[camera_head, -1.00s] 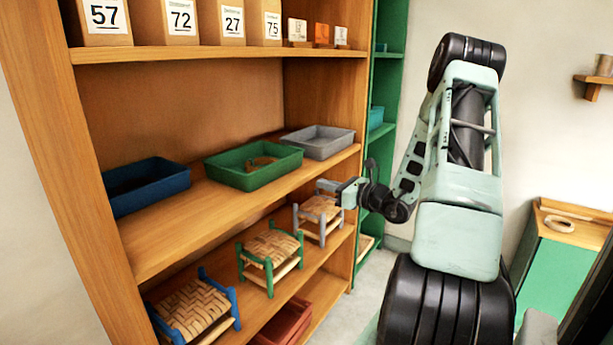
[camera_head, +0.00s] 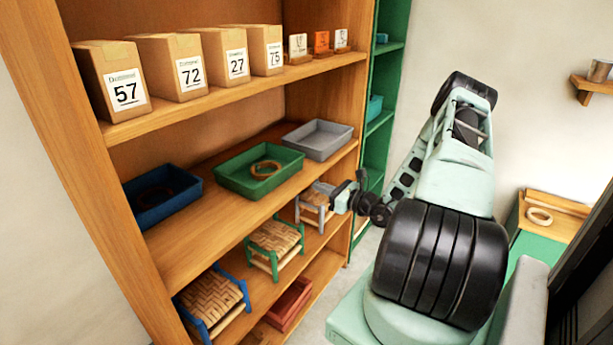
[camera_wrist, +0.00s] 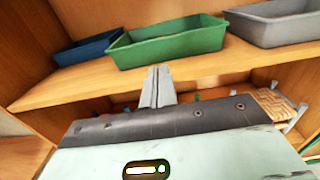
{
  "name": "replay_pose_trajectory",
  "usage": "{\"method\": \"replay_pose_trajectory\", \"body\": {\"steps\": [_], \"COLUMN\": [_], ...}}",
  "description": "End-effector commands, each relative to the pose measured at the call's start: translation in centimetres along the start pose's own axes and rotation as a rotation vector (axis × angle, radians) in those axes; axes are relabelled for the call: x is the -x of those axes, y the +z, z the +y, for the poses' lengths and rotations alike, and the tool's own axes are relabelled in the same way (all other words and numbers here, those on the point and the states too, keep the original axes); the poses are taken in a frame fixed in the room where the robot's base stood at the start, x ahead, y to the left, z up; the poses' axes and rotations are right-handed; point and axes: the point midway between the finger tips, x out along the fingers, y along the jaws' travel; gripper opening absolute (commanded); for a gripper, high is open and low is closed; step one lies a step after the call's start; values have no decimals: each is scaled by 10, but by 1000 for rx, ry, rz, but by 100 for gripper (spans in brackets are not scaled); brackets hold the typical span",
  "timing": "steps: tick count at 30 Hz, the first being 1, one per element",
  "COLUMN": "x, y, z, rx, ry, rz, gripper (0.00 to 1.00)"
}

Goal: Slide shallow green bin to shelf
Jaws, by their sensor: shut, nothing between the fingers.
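The shallow green bin (camera_head: 232,183) sits on the wooden shelf (camera_head: 195,245) between a blue bin and a grey bin, with a tan ring (camera_head: 265,169) lying in it. It also shows in the wrist view (camera_wrist: 168,46), ahead of my fingers. My gripper (camera_head: 318,187) is shut and empty in front of the shelf's front edge, to the right of the green bin and apart from it. In the wrist view my closed fingertips (camera_wrist: 158,70) point at the shelf edge below the green bin.
The blue bin (camera_head: 178,209) is at left and the grey bin (camera_head: 322,146) at right on the same shelf. Small woven stools (camera_head: 275,240) and a red bin (camera_head: 290,303) are below. Numbered boxes (camera_head: 185,72) stand above. Bare shelf lies in front of the bins.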

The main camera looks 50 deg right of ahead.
Motion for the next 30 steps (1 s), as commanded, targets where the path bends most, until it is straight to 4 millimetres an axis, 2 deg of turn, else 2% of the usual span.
{"method": "replay_pose_trajectory", "body": {"steps": [12,18,24,30], "x": [-82,-114,-128,-130], "y": [4,3,1,0], "z": [2,1,1,0], "rx": [-1,0,-1,-1], "ry": [4,2,2,0], "rz": [-2,-1,-1,-1], "gripper": [0,0,0,0]}}
